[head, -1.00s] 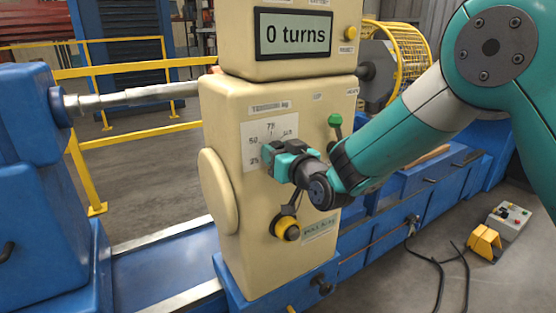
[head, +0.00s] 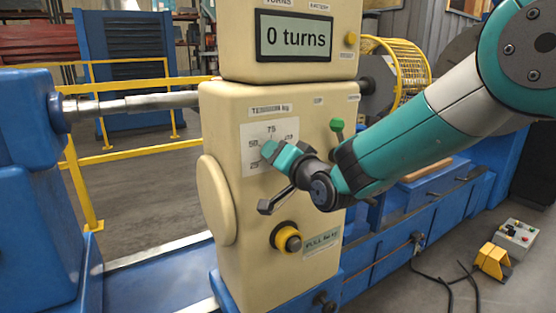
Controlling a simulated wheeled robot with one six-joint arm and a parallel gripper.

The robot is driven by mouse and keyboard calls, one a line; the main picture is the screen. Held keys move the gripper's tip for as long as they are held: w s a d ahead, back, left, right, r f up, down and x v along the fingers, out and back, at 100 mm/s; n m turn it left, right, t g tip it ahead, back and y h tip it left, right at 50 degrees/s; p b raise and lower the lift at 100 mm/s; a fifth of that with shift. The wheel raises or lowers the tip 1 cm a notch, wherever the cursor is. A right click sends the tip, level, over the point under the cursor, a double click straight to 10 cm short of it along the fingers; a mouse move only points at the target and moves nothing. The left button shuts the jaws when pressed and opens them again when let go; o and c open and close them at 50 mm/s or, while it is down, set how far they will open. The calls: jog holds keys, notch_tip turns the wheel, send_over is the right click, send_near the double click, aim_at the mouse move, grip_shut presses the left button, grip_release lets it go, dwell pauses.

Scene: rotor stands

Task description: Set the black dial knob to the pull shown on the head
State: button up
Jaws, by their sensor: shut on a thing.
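My gripper (head: 274,152) is shut at the face of the white dial plate (head: 252,134) on the cream machine head (head: 222,120). The plate has marks that read about 25, 50 and 75, with another partly covered on the right. The black dial knob is hidden behind my teal fingers, so its pointer and setting do not show.
A yellow-ringed black button (head: 288,238) sits below the gripper. A green-topped lever (head: 337,126) stands close above my wrist. The display (head: 294,36) reads 0 turns. A control box (head: 513,235) and cables lie on the floor at right.

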dwell(0.4)
jog(key=o, duration=0.9)
jog(key=b+v, duration=0.5)
jog(key=v, duration=1.2)
jog(key=shift+s+d, duration=0.2)
jog(key=s+d+f+n+g+h, duration=0.2)
jog(key=s+n+g, duration=0.1)
jog(key=s+g, duration=0.2)
jog(key=s+d+f+n+g+h+p, duration=0.1)
jog(key=s+d+f+n+g+h, duration=0.1)
jog(key=s+g, duration=0.3)
jog(key=s+d+f+n+g+h, duration=0.1)
jog(key=s+d+f+n+g, duration=0.2)
jog(key=s, duration=0.8)
jog(key=shift+s+d+f+n+g+h, duration=0.4)
jog(key=shift+f+g, duration=0.05)
jog(key=shift+g, duration=0.55)
